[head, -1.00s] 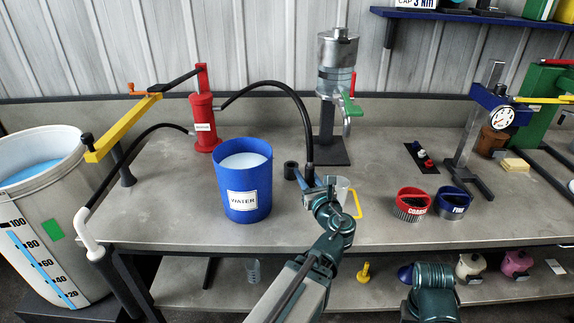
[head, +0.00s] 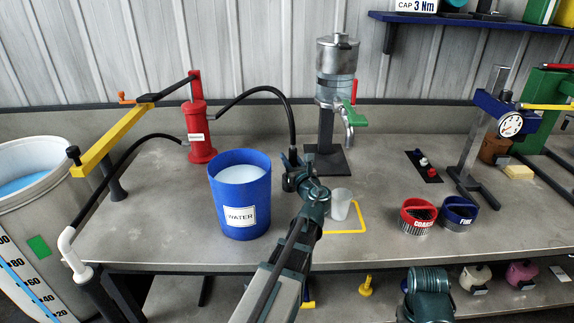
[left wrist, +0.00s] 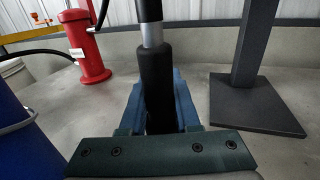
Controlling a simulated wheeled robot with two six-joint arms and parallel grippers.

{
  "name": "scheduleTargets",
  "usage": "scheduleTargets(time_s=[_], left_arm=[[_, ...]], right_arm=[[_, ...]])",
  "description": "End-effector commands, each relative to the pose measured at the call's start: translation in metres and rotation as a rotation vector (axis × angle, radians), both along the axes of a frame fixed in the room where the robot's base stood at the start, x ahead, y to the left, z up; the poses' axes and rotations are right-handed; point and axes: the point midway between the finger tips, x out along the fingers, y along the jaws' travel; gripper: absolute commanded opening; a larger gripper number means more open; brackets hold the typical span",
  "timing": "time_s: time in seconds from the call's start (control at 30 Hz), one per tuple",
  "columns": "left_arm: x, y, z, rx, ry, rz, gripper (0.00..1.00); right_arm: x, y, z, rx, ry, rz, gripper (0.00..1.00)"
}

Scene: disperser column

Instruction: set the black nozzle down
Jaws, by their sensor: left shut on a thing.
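The black nozzle (left wrist: 157,80) is a thick dark cylinder with a grey metal collar above it, on the end of a black hose (head: 278,90). It stands about upright between the blue fingers of my left gripper (head: 292,172), which is shut on it. In the head view the gripper is over the bench, just right of the blue water bucket (head: 239,190). The nozzle's lower end is hidden by the gripper, so I cannot tell whether it touches anything.
The hose arches from the red pump (head: 198,135). A clear cup (head: 340,204) stands right of my left arm near a yellow outline (head: 347,232). The steel dispenser's dark base (head: 325,163) is behind. Red (head: 418,217) and blue (head: 459,213) tubs stand further right.

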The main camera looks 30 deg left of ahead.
Motion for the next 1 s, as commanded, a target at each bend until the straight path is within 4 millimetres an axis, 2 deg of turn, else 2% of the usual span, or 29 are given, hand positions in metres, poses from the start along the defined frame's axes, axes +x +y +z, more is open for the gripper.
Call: scheduleTargets(time_s=[0.03, 0.1, 0.23, 0.5, 0.8, 1.0], left_arm=[[0.011, 0.009, -0.002, 0.000, 0.000, 0.003, 0.00], [0.019, 0.016, -0.003, 0.000, 0.000, 0.002, 0.00], [0.027, 0.024, -0.003, 0.000, 0.000, 0.001, 0.00], [0.027, 0.026, -0.007, 0.000, 0.000, 0.000, 0.00], [0.027, 0.025, -0.039, 0.000, 0.000, 0.000, 0.00], [0.027, 0.025, -0.038, 0.000, 0.000, 0.000, 0.00]], right_arm=[[0.000, 0.000, -0.002, 0.000, 0.000, 0.000, 0.50], [0.000, 0.000, -0.003, 0.000, 0.000, 0.000, 0.50], [0.000, 0.000, -0.003, 0.000, 0.000, 0.000, 0.50], [0.000, 0.000, -0.007, 0.000, 0.000, 0.000, 0.50], [0.000, 0.000, -0.039, 0.000, 0.000, 0.000, 0.50], [0.000, 0.000, -0.038, 0.000, 0.000, 0.000, 0.50]])
